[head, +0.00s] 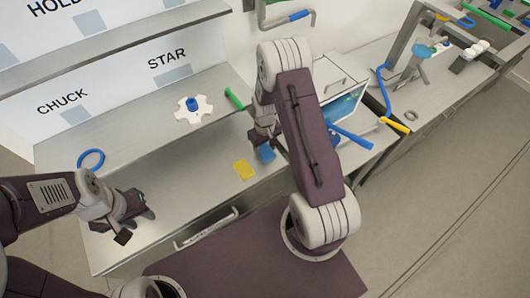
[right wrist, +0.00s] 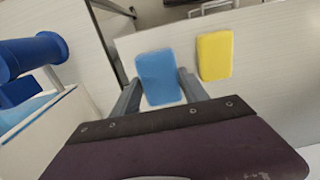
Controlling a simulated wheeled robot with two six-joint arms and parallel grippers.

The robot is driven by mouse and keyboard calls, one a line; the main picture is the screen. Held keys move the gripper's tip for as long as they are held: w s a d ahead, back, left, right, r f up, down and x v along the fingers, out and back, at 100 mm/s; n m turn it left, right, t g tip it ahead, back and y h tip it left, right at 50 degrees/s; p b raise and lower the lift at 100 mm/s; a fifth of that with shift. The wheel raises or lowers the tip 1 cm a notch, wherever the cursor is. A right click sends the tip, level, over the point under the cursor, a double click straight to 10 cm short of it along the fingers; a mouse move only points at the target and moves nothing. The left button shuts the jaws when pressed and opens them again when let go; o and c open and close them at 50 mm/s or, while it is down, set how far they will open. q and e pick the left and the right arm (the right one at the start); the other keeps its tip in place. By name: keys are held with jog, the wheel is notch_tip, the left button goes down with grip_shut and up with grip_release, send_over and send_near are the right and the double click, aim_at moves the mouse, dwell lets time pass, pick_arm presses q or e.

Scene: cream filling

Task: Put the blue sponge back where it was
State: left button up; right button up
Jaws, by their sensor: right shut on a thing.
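The blue sponge (head: 266,154) is between the fingers of my right gripper (head: 264,144), close over the metal counter (head: 200,165). In the right wrist view the blue sponge (right wrist: 157,78) sits between the two grey fingers of the right gripper (right wrist: 160,92), which is shut on it. I cannot tell whether the sponge touches the counter. A yellow sponge (head: 244,170) lies flat on the counter just to the left; it also shows in the right wrist view (right wrist: 214,55). My left gripper (head: 134,222) is open and empty over the counter's left front.
A white star-shaped piece with a blue knob (head: 193,108) and a green-handled tool (head: 234,98) lie at the back. A blue ring (head: 91,160) is at the left. Counter between the grippers is mostly clear.

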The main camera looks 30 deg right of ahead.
aim_at(265, 150)
jog(key=shift+s, duration=0.1)
notch_tip(265, 150, down, 4)
jog(key=shift+d+r+p, duration=0.1)
jog(key=shift+p, duration=0.5)
jog(key=shift+f, duration=0.3)
jog(key=o, duration=1.3)
